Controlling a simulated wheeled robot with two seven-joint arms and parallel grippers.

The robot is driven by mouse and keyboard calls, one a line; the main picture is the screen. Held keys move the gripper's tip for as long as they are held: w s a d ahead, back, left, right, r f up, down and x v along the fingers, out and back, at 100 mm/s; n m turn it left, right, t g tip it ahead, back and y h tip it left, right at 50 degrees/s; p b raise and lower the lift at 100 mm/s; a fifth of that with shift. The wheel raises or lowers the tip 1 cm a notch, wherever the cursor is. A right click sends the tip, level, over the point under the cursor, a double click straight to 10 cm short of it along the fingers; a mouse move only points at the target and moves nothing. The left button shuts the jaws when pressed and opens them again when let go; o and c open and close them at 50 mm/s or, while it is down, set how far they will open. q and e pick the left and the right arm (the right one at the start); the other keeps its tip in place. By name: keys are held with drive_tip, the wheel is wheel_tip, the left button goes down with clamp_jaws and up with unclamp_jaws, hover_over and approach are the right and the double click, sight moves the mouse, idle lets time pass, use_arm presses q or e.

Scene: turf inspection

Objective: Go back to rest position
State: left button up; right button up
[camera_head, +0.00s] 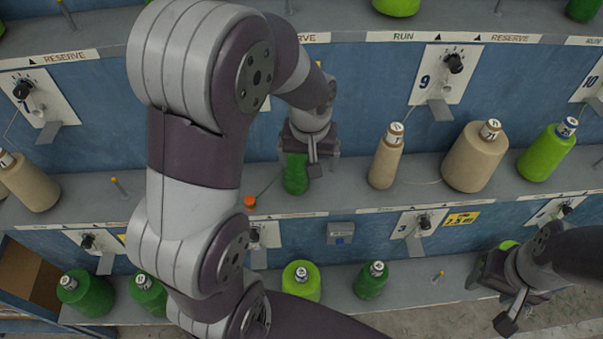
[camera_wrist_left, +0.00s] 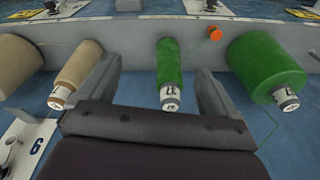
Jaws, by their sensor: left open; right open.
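My left gripper (camera_head: 312,160) is over the middle shelf in the head view, at a slim green cone (camera_head: 295,176) that it partly hides. In the left wrist view its two fingers (camera_wrist_left: 158,85) stand wide apart. The slim green cone (camera_wrist_left: 170,72) shows between them, and I see no finger closed on it. A slim tan cone (camera_wrist_left: 78,70) is just outside the left finger. My right gripper (camera_head: 490,298) is low at the right of the head view, by the lower shelf, open, with nothing seen in it. A green cone (camera_head: 508,245) is partly hidden behind it.
Tan cones (camera_head: 386,163) (camera_head: 474,160) and a bright green cone (camera_head: 548,153) stand on the middle shelf (camera_head: 425,190) to the right. An orange knob (camera_head: 250,202) is near the left gripper. Several green cones stand on the lower shelf (camera_head: 335,305). Numbered panels (camera_head: 446,75) project from the blue wall.

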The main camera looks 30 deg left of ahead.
use_arm(q)
drive_tip(key=s+d+f+m+b, duration=0.3)
drive_tip(key=s+f+m, duration=0.1)
drive_tip(key=s, duration=0.5)
drive_tip(key=shift+s+d+f+h, duration=0.2)
drive_tip(key=shift+s+d+h, duration=0.1)
drive_tip(key=shift+s+h, duration=0.1)
use_arm(e)
drive_tip(key=f, duration=0.2)
drive_tip(key=shift+s+d+f, duration=0.1)
drive_tip(key=shift+s+f, duration=0.1)
drive_tip(key=shift+f, duration=0.15)
use_arm(q)
drive_tip(key=shift+w, duration=0.1)
